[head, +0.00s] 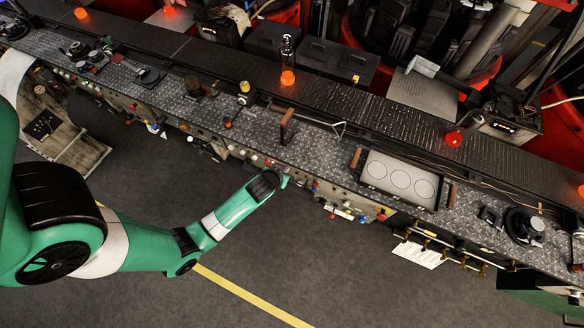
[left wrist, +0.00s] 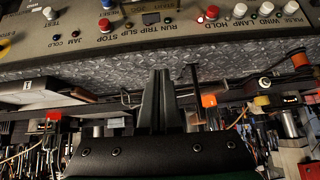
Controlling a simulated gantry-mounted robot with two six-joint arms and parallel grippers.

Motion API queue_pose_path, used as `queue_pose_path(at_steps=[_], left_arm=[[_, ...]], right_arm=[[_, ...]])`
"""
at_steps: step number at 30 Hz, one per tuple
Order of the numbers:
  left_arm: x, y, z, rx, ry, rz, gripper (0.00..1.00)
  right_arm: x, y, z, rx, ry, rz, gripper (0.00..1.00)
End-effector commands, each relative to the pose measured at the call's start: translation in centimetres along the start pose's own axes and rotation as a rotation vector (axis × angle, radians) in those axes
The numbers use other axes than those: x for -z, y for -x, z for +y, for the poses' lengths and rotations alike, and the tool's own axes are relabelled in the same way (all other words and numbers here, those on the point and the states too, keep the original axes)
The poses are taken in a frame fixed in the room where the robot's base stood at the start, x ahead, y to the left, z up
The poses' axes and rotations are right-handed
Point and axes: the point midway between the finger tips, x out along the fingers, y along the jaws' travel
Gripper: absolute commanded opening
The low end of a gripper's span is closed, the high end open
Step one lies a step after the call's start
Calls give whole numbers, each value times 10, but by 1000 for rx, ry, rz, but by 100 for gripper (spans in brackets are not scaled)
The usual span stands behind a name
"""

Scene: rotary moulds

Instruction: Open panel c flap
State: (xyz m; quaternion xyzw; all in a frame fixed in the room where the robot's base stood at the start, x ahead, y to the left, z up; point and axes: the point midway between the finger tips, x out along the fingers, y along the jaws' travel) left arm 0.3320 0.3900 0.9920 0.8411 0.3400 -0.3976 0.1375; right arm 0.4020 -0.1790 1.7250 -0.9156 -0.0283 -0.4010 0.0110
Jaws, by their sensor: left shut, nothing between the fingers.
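My left gripper (head: 283,180) is at the front edge of the long machine bench, close to the front control panels. In the left wrist view its two dark fingers (left wrist: 157,100) are together with nothing between them. My right gripper is not in view.
The bench top (head: 320,145) carries a lever with a wooden handle (head: 287,125) and a tray with round moulds (head: 400,180) near my left gripper. A white paper (head: 418,254) hangs at the front right. The floor (head: 330,270) in front is clear, with a yellow line.

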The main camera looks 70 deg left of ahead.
Motion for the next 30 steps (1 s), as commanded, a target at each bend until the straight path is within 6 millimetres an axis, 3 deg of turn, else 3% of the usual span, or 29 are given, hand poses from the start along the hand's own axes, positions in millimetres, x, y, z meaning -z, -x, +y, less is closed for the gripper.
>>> queue_pose_path(at_steps=[1, 6, 14, 30], left_arm=[[-19, -11, 5, -35, 26, 13, 0], [-43, -17, 3, -40, 20, 3, 0], [-41, -22, 3, -39, 17, 6, 0], [-41, -109, 6, -38, 15, 6, 0]], right_arm=[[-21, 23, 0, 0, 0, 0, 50], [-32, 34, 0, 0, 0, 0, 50], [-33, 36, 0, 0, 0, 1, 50], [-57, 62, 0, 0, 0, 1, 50]])
